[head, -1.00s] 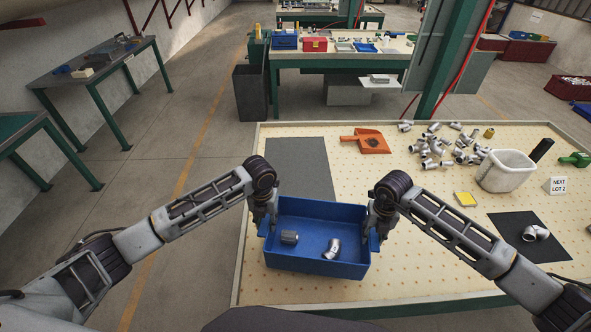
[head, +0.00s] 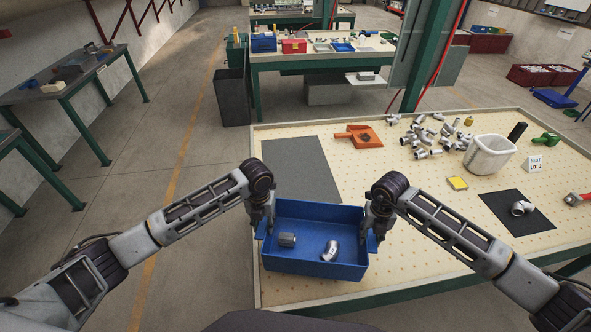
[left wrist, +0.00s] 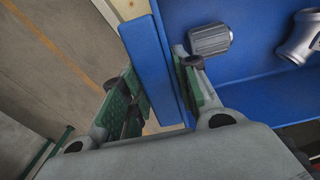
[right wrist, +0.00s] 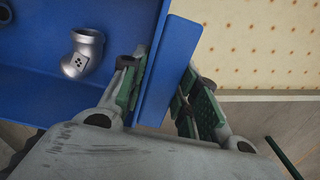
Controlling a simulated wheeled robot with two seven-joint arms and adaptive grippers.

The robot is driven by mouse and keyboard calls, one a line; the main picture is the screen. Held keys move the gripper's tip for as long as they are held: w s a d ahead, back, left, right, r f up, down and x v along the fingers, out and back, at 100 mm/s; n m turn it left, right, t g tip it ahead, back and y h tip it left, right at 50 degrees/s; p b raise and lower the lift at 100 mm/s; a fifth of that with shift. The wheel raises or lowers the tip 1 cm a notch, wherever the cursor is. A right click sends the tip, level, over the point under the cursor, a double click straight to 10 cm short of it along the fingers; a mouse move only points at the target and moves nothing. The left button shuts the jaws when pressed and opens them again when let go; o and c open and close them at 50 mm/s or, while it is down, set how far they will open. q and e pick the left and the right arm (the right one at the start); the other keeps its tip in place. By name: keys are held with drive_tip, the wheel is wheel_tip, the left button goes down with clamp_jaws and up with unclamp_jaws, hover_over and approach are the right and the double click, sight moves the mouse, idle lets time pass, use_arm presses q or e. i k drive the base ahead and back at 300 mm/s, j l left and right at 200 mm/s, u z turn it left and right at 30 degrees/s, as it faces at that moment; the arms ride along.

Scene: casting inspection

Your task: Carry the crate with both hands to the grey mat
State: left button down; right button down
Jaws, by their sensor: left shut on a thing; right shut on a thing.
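The blue crate (head: 315,262) is between my two grippers at the near left part of the table. It holds a grey hexagonal fitting (head: 287,240) and a silver elbow fitting (head: 330,250). My left gripper (head: 262,232) is shut on the crate's left wall, which shows between its green-padded fingers in the left wrist view (left wrist: 160,75). My right gripper (head: 374,235) is shut on the right wall, seen in the right wrist view (right wrist: 165,75). The grey mat (head: 300,165) lies flat just beyond the crate, partly hidden by it and my left arm. I cannot tell whether the crate touches the table.
On the table (head: 420,260) are an orange dustpan (head: 360,136), a heap of silver fittings (head: 428,138), a white bin (head: 489,157), a yellow block (head: 457,183) and a dark mat (head: 517,212) with a fitting.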

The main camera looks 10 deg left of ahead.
sight(297, 167)
drive_tip(key=j+z, duration=0.15)
drive_tip(key=j, duration=0.3)
drive_tip(key=k+j+z, duration=0.1)
drive_tip(key=j, duration=0.3)
drive_tip(key=j+z, duration=0.15)
drive_tip(key=j, duration=0.3)
drive_tip(key=k+j+z, duration=0.15)
drive_tip(key=j, duration=0.25)
drive_tip(key=k+j+z, duration=0.1)
drive_tip(key=j+z, duration=0.15)
drive_tip(key=j, duration=0.35)
drive_tip(key=i+j+z, duration=0.2)
drive_tip(key=j, duration=0.3)
drive_tip(key=i+j+z, duration=0.4)
drive_tip(key=i+j, duration=0.2)
drive_tip(key=j, duration=0.2)
drive_tip(key=i+j+z, duration=0.2)
drive_tip(key=j, duration=0.3)
drive_tip(key=i, duration=0.05)
